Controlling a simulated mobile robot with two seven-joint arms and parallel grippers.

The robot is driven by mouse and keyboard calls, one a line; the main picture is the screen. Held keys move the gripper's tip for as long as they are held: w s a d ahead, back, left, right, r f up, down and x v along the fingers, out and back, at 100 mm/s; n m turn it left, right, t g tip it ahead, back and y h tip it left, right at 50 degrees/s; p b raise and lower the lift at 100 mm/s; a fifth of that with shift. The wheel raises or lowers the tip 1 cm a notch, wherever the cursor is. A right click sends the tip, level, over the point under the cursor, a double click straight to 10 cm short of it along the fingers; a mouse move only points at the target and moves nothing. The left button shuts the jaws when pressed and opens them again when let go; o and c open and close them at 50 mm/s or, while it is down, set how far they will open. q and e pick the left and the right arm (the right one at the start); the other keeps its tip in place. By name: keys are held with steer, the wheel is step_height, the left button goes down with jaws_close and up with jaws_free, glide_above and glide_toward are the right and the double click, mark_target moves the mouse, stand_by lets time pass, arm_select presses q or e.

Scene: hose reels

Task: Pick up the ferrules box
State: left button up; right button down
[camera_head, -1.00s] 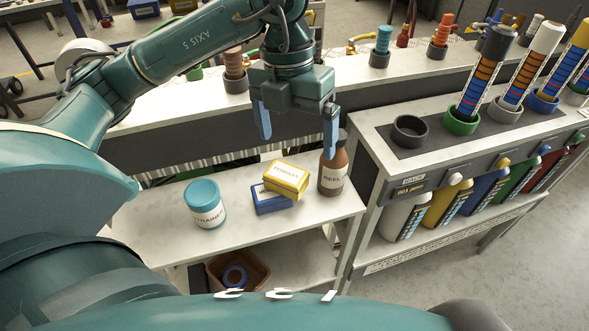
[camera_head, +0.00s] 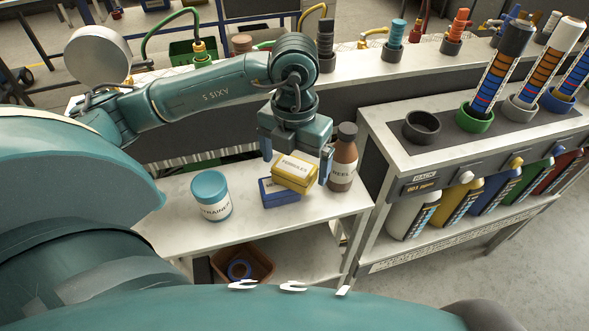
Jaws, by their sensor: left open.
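The ferrules box (camera_head: 294,173) is yellow with a white label. It lies on top of a blue box (camera_head: 279,194) on the white bench shelf, turned slightly from it. My left gripper (camera_head: 296,160) is open, with its blue fingers pointing down. One finger shows behind the box's left side and the other by its right end. I cannot tell whether either finger touches the box. My right gripper is not in view.
A brown bottle (camera_head: 343,158) stands close to the right finger. A white jar with a teal lid (camera_head: 211,196) stands left of the boxes. The shelf (camera_head: 246,224) is clear in front. A rack (camera_head: 408,157) with cups and bottles stands to the right.

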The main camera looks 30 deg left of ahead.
arm_select(q)
steer(key=shift+f, duration=0.9)
steer(key=shift+c, duration=0.3)
steer(key=shift+r, duration=0.1)
steer(key=c, duration=1.2)
